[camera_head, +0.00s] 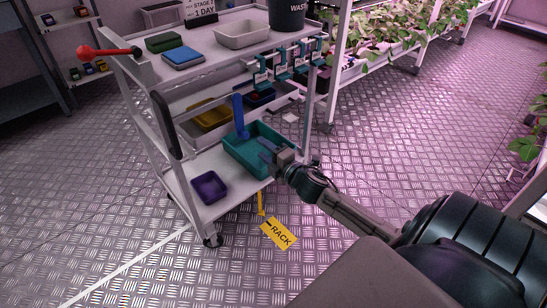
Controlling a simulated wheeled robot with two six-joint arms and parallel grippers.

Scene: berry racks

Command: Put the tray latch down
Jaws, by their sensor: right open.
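A blue lever (239,116), which looks like the tray latch, stands upright at the left edge of the teal tray (230,149) on the cart's lower shelf. Its foot is near the tray rim; I cannot tell how it is fixed. My right gripper (266,149) is open over the teal tray, to the right of the lever and below its top. It is apart from the lever, with nothing seen between its fingers. My left gripper is not in view.
The cart (215,67) holds a purple box (209,187) on the lower shelf and yellow and dark blue trays on the middle one. Teal clips hang from the top shelf's right edge. A red-ended lever (108,51) sticks out at the top left.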

